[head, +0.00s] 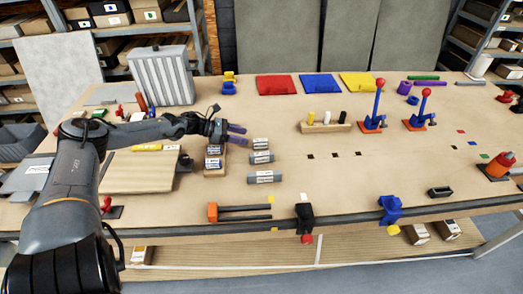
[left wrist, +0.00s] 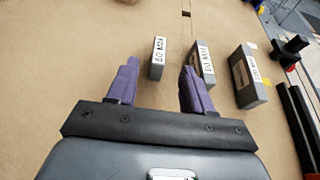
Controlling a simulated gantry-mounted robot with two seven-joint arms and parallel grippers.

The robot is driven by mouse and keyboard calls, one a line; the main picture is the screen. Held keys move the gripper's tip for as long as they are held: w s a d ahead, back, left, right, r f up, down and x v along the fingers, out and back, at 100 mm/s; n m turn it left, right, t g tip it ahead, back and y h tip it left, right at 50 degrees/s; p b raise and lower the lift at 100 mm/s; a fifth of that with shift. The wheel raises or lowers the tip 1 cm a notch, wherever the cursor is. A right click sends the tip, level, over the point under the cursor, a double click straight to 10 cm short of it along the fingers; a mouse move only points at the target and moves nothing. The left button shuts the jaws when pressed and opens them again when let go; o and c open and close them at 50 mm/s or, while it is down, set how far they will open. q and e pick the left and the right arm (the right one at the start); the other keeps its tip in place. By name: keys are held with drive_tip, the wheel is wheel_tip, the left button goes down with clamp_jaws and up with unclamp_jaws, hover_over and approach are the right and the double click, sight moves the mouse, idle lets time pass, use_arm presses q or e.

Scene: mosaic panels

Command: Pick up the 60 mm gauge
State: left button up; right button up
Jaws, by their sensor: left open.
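The smallest grey gauge block, with a white label that seems to read 60 mm, lies on the table in the head view (head: 260,144). It also shows in the left wrist view (left wrist: 157,59), just ahead of and between the fingertips. My left gripper (head: 238,134) is open and empty, just left of this block; its purple fingers also show in the left wrist view (left wrist: 160,67). A middle-length gauge (head: 261,157) and the longest gauge (head: 265,177) lie in front of it. The middle one (left wrist: 203,62) is close to the right finger in the wrist view. My right gripper is not in view.
A wooden holder (head: 214,170) with labelled blocks stands under my left wrist. A wooden stand with pegs (head: 326,127) is to the right. The table between the gauges and that stand is clear.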

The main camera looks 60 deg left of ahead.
sight(258, 140)
use_arm(q)
drive_tip(key=shift+b+x, duration=1)
drive_tip(key=shift+x, duration=0.45)
drive_tip(key=shift+d, duration=0.1)
drive_tip(key=shift+w+d+f+b, duration=0.25)
drive_tip(key=shift+w+f+b, duration=0.35)
drive_tip(key=shift+b, duration=0.4)
drive_tip(key=shift+w+d+f+b, duration=0.25)
drive_tip(key=shift+w+b, duration=0.2)
drive_tip(key=shift+w, duration=0.1)
drive_tip(key=shift+b+x, duration=0.35)
drive_tip(key=shift+x, duration=0.75)
drive_tip(key=shift+r, duration=0.1)
clamp_jaws()
